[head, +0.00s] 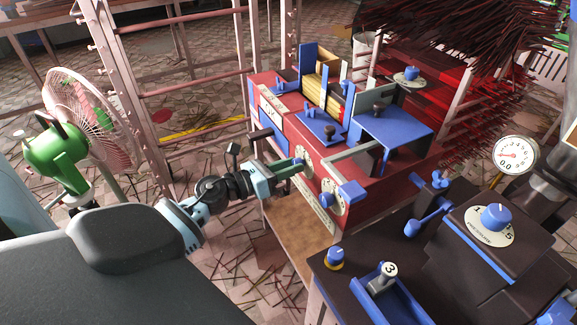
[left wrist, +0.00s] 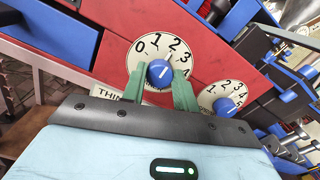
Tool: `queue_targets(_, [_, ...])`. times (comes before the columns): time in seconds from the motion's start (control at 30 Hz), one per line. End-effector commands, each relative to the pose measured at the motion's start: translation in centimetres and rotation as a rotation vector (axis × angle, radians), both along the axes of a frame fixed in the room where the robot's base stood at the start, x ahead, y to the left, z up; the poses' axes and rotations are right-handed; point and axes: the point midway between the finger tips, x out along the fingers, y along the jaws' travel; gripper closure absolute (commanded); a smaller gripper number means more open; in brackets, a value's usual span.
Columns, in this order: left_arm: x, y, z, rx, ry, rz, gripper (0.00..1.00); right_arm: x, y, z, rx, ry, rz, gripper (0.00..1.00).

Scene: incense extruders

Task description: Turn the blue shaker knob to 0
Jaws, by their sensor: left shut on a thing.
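My left gripper (head: 298,164) reaches from the left to the front of the red machine (head: 345,205). In the left wrist view its two green fingers (left wrist: 160,88) are shut on a blue knob (left wrist: 159,73), one on each side. The knob sits on a round cream dial (left wrist: 137,58) with 0, 1, 2 and 3 showing along its top. A short white mark on the knob tilts to the upper right, roughly toward 2 or 3. The label below is mostly hidden; only "THIN" reads. In the head view the gripper mostly covers this knob. My right gripper is not in view.
A second blue knob (left wrist: 225,107) on a similar dial is close to the right; it also shows in the head view (head: 327,200). A dark machine with a pressure knob (head: 494,217) and a gauge (head: 515,154) stand at right. A fan (head: 80,130) stands at left.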

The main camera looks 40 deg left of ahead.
Motion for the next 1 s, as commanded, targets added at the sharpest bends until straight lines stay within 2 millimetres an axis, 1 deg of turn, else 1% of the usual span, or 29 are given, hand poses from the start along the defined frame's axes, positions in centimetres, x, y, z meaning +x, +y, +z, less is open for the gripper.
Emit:
queue_targets(0.17, [0.0, 0.0, 0.1, -0.034, 0.013, 0.0, 0.93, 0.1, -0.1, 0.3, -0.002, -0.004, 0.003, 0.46])
queue_targets(0.37, [0.1, 0.1, 0.3, -0.132, 0.053, 0.001, 0.93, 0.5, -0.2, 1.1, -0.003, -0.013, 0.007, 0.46])
queue_targets(0.57, [0.2, 0.1, 0.4, -0.291, 0.116, 0.001, 0.93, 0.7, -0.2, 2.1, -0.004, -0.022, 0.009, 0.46])
queue_targets(0.87, [0.2, 0.2, 0.4, -0.555, 0.224, 0.001, 0.93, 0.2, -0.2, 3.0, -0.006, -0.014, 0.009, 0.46])
queue_targets(1.0, [0.2, 0.2, 0.4, -0.678, 0.275, 0.001, 0.93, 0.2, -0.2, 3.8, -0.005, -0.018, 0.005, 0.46])
